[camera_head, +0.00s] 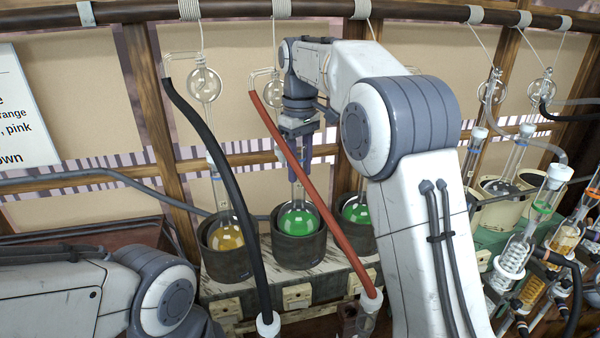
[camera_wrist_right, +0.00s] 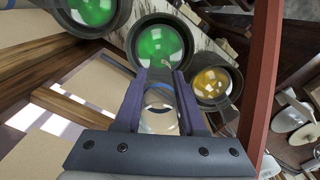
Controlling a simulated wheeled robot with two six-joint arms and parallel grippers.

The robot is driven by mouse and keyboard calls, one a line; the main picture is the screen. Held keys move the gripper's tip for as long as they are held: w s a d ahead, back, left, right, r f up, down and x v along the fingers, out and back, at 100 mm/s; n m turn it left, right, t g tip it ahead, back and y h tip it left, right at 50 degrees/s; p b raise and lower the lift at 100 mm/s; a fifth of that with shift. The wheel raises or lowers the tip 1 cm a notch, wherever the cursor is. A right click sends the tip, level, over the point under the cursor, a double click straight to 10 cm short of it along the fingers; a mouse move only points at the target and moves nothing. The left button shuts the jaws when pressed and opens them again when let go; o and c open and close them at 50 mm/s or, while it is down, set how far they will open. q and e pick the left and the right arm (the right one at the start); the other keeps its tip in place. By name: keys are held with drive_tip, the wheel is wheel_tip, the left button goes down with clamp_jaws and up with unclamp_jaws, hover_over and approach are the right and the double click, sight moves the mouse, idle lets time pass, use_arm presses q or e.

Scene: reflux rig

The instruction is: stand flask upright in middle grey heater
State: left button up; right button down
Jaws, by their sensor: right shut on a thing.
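The middle grey heater (camera_head: 299,249) stands between two similar heaters on the pale bench. A round flask with green liquid (camera_head: 298,218) has its bulb inside that heater and looks upright, its neck pointing up. My right gripper (camera_head: 298,172) is above the heater, its fingers pointing down. In the right wrist view my right gripper (camera_wrist_right: 160,82) is shut on the flask's neck, with the green bulb (camera_wrist_right: 160,47) seen in the heater's dark ring beyond the fingertips. Whether the bulb rests on the heater's bottom is hidden. My left arm shows at the lower left; its gripper is out of view.
The left heater (camera_head: 228,262) holds an amber flask (camera_head: 226,237); the right one holds a green flask (camera_head: 356,212), partly behind my right arm. A black hose (camera_head: 228,190) and a red hose (camera_head: 311,180) hang close in front. Glassware (camera_head: 520,240) crowds the right.

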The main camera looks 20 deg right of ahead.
drive_tip(key=shift+f, duration=0.65)
use_arm(q)
drive_tip(key=shift+r, duration=0.2)
use_arm(e)
drive_tip(key=shift+f, duration=0.15)
drive_tip(key=c, duration=0.5)
unclamp_jaws()
drive_tip(key=shift+f, duration=0.1)
